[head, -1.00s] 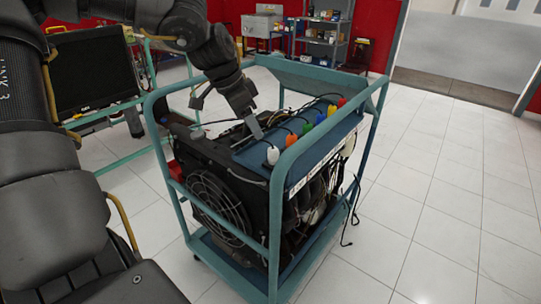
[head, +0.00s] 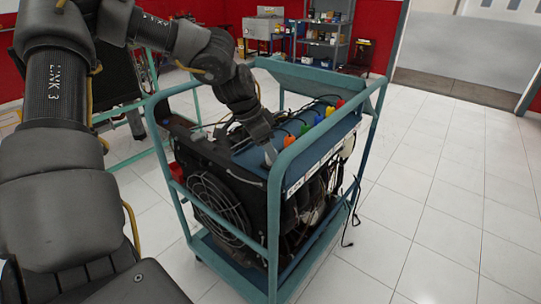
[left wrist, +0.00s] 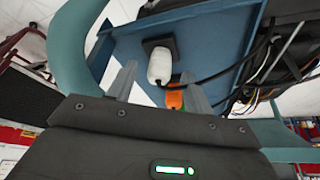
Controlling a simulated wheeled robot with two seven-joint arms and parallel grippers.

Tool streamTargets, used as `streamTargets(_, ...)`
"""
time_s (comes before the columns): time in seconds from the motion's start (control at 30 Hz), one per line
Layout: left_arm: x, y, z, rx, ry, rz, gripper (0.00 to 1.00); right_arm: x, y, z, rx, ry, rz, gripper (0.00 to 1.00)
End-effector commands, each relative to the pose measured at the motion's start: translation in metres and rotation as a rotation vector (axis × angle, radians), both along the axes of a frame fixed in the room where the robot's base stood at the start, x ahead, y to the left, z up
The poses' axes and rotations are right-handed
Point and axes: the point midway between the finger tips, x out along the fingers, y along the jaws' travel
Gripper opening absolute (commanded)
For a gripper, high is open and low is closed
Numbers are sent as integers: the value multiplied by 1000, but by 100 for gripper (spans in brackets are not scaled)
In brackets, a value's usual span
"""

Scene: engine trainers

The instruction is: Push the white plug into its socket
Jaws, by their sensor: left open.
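The white plug (left wrist: 159,67) shows in the left wrist view at the dark square socket (left wrist: 161,43) on the blue panel (left wrist: 215,45). A black cable runs from it to the right. I cannot tell how deep it sits. My left gripper (left wrist: 158,72) is open, with one finger on each side of the plug in the picture; contact with it is not clear. In the head view my left gripper (head: 269,152) is over the near end of the blue panel and hides the white plug. My right gripper is not in view.
An orange plug (head: 289,140) and other coloured plugs (head: 318,119) run along the panel with black cables. The teal frame rail (head: 330,128) passes close to my left gripper. The engine fan (head: 217,197) is below. Open tiled floor lies to the right.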

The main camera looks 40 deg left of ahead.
Motion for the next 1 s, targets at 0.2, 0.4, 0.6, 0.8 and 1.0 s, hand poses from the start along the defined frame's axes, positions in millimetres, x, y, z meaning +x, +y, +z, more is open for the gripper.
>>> streamTargets(0.2, 8, -5, -21, 1, 1, -1, 51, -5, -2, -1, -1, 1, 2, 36)
streamTargets(0.4, 9, -5, -22, 1, -2, -1, 51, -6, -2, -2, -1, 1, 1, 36)
streamTargets(0.6, 9, -5, -22, 1, -2, -1, 48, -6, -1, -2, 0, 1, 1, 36)
streamTargets(0.8, 9, -5, -22, 1, -2, -1, 22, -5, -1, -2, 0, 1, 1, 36)
streamTargets(1.0, 9, -5, -22, 1, -2, -1, 1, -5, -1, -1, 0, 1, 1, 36)
